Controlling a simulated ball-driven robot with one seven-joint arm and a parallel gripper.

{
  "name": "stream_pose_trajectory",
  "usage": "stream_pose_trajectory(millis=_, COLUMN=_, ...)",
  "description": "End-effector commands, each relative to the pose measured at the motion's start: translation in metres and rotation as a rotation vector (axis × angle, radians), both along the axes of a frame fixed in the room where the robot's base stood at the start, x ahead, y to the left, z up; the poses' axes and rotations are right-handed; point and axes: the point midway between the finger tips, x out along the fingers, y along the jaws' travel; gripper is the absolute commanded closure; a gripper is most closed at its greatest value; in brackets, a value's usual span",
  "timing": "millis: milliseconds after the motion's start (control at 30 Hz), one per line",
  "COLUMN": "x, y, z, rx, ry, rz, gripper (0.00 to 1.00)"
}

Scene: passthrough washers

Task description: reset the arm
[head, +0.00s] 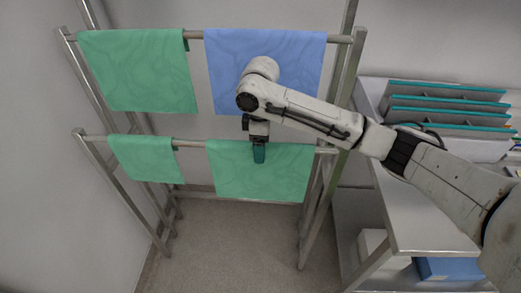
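My gripper (259,152) hangs at the end of my white arm, in the middle of the head view. It points down in front of the green cloth (280,180) on the lower right of the metal rack. I cannot tell whether its fingers are open or shut, or whether they touch the cloth. My arm reaches in from the right edge and crosses in front of the blue cloth (225,60) on the upper rail, hiding part of it.
The metal rack (340,105) also bears green cloths at upper left (138,70) and lower left (146,158). At right, a metal table (425,225) carries a grey rack with teal-edged dividers (450,102). A white box (375,248) and a blue box (447,268) sit below. The floor (220,245) in front is clear.

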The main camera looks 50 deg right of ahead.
Motion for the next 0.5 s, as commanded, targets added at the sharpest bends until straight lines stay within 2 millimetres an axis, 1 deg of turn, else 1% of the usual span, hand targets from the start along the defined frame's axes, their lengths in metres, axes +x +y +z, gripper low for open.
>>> stream_pose_trajectory(millis=100, x=0.001, y=0.000, z=0.024, rx=-0.002, ry=-0.004, rz=0.003, gripper=0.26)
stream_pose_trajectory(millis=300, x=0.001, y=0.000, z=0.060, rx=-0.002, ry=-0.003, rz=0.002, gripper=0.26)
stream_pose_trajectory(millis=400, x=0.001, y=0.000, z=0.073, rx=-0.002, ry=-0.001, rz=0.001, gripper=0.26)
stream_pose_trajectory(millis=500, x=0.000, y=0.000, z=0.080, rx=0.000, ry=-0.001, rz=0.000, gripper=0.26)
